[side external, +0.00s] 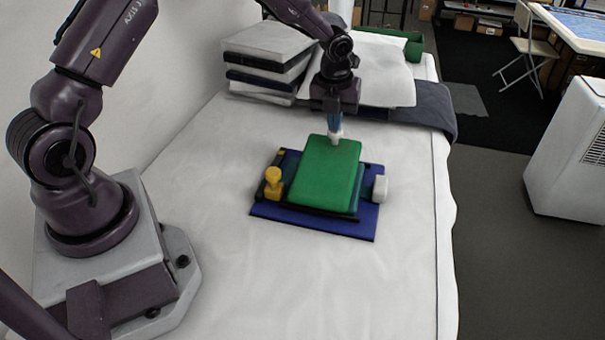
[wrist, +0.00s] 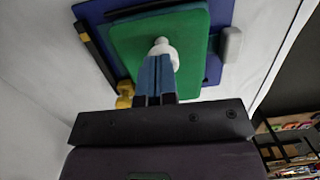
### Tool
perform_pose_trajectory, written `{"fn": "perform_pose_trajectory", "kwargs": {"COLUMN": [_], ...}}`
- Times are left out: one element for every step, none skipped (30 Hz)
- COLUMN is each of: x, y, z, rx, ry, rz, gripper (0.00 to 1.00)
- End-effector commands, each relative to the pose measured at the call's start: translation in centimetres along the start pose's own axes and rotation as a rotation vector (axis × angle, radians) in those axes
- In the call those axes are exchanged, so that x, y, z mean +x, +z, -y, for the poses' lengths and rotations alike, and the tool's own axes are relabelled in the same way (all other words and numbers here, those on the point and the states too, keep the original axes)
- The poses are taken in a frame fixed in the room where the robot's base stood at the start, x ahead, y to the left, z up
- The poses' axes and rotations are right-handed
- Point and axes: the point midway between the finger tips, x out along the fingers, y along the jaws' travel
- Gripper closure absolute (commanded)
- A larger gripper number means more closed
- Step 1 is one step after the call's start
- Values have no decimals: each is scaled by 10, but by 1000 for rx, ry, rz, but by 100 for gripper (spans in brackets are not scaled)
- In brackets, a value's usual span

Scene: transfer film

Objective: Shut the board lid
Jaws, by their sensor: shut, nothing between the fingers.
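The board is a dark blue plate (side external: 310,228) lying on the white-covered table. Its green lid (side external: 326,172) lies over the middle of the board and looks slightly tilted, with its far side higher. A yellow knob (side external: 273,180) stands at the board's left, and a white block (side external: 380,188) at its right. My gripper (side external: 335,134) is shut and points down at the lid's far edge. In the wrist view the blue fingers (wrist: 157,80) are together beside a white knob (wrist: 162,50) at the green lid's edge. Whether they touch it I cannot tell.
A stack of dark and white books or boxes (side external: 268,58) stands at the back left. A folded dark cloth (side external: 425,108) and white sheets (side external: 385,70) lie behind my gripper. The table (side external: 215,270) is clear in front of the board.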

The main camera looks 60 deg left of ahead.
Motion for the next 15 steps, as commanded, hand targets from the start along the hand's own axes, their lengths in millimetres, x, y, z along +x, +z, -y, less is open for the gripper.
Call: {"fn": "perform_pose_trajectory", "kwargs": {"x": [8,10,14,16,19,22,24,25,28,29,30,32,33,33,34], "y": [3,5,6,7,8,9,10,11,12,12,13,13,14,14,14], "z": [0,0,-1,0,-1,-1,-1,-1,-1,-1,-1,-1,-1,-1,-1], "rx": [-5,-4,-3,0,1,1,1,1,1,1,2,2,2,2,2], "ry": [-1,-1,1,2,2,3,3,3,2,2,3,3,3,3,3], "rz": [-36,-53,-71,-65,-64,-64,-63,-62,-61,-61,-61,-61,-60,-60,-59], "gripper": [100,100,100,100,100,100,100,100,100,100,100,100,100,100,100]}}
